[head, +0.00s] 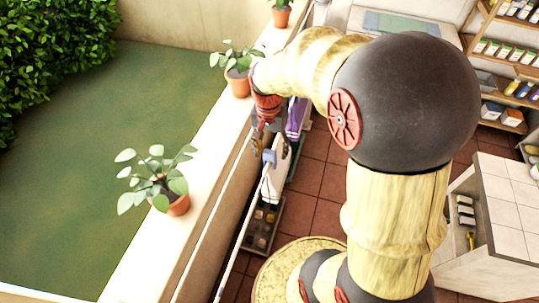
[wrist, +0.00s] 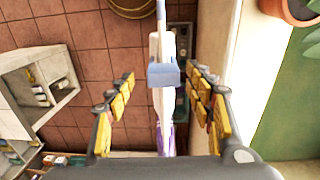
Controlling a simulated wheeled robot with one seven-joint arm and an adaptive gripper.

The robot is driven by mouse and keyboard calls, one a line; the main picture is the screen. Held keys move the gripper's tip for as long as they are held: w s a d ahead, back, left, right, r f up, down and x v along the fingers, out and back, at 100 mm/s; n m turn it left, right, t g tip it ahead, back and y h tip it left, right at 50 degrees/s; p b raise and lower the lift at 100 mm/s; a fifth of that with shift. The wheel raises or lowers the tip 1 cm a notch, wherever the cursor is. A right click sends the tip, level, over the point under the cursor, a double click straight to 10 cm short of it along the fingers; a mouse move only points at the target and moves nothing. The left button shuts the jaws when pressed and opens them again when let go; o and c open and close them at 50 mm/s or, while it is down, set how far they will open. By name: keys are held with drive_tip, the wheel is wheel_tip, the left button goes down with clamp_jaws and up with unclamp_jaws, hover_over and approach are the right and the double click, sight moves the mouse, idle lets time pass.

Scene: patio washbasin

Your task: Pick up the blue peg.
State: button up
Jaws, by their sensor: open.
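The blue peg (wrist: 163,75) shows in the wrist view as a small light-blue block against a narrow white upright thing. It lies in the picture between my two fingers, near their tips; I cannot tell how deep it sits between them. In the head view the peg (head: 269,157) is small, just below my gripper (head: 268,138), beside the long white wall ledge. My gripper (wrist: 161,80) is open, with yellow pads on both fingers. A gap shows on each side of the peg, and no finger visibly touches it.
Potted plants (head: 168,190) stand along the pale wall ledge (head: 200,165). Something purple (head: 296,118) hangs close by my gripper. A dark tray (head: 277,215) lies on the red tiled floor below. A white shelf unit (wrist: 35,85) stands to the left in the wrist view.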

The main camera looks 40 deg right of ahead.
sight(270, 159)
drive_tip(key=shift+w+a+f+p, duration=0.15)
drive_tip(key=shift+f+p, duration=0.15)
drive_tip(key=shift+f, duration=1.8)
drive_tip(key=shift+c, duration=0.7)
drive_tip(key=c, duration=0.7)
drive_tip(key=shift+c, duration=0.6)
